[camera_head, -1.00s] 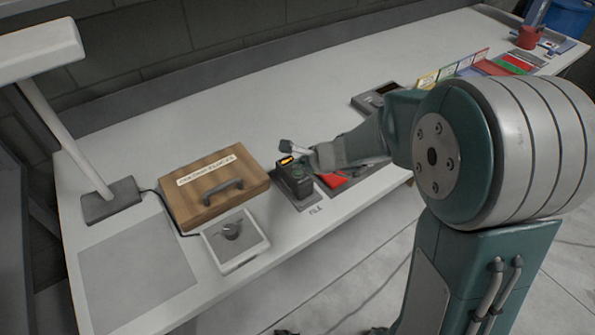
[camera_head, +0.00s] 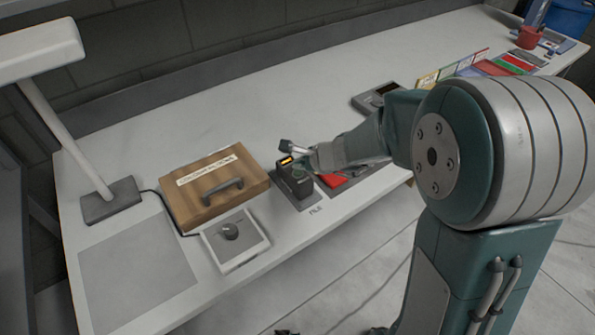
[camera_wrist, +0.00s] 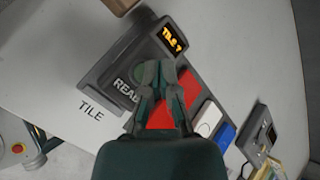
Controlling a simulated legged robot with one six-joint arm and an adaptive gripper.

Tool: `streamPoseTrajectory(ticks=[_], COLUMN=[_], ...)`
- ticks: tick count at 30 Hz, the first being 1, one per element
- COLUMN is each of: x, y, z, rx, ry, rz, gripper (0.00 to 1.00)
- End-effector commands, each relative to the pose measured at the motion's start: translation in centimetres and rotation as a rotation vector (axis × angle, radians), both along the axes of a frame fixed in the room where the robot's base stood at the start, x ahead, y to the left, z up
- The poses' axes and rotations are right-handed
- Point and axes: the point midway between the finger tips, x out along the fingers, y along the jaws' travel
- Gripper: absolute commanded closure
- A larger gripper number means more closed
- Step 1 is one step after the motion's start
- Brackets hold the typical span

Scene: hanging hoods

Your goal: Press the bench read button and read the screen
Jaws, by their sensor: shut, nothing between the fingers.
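The bench reader is a dark grey box (camera_wrist: 118,66) on the bench, marked READ, with TILE printed on the bench beside it. It also shows in the head view (camera_head: 296,184). Its small screen (camera_wrist: 174,39) is lit in orange; it seems to show TILE and one more character, perhaps a question mark or a 7. A green button (camera_wrist: 145,72) beside the word READ is partly hidden by my fingertips. My gripper (camera_wrist: 158,76) is shut and empty, its tips over the button; touching or just above, I cannot tell. It shows in the head view (camera_head: 304,160).
Red (camera_wrist: 186,88), white (camera_wrist: 207,119) and blue (camera_wrist: 224,136) tiles lie right of the reader. A wooden case (camera_head: 214,186) and a knob box (camera_head: 236,240) stand left of it. A lamp (camera_head: 75,140) stands at the far left. The bench behind is clear.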

Motion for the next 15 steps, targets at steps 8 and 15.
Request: streamPoseTrajectory(ticks=[8, 15], x=[-0.10, -0.11], y=[-0.10, -0.10], z=[-0.70, -0.68], rx=[0.000, 0.000], ry=[0.001, 0.000], rz=[0.001, 0.000], gripper=[1.00, 1.00])
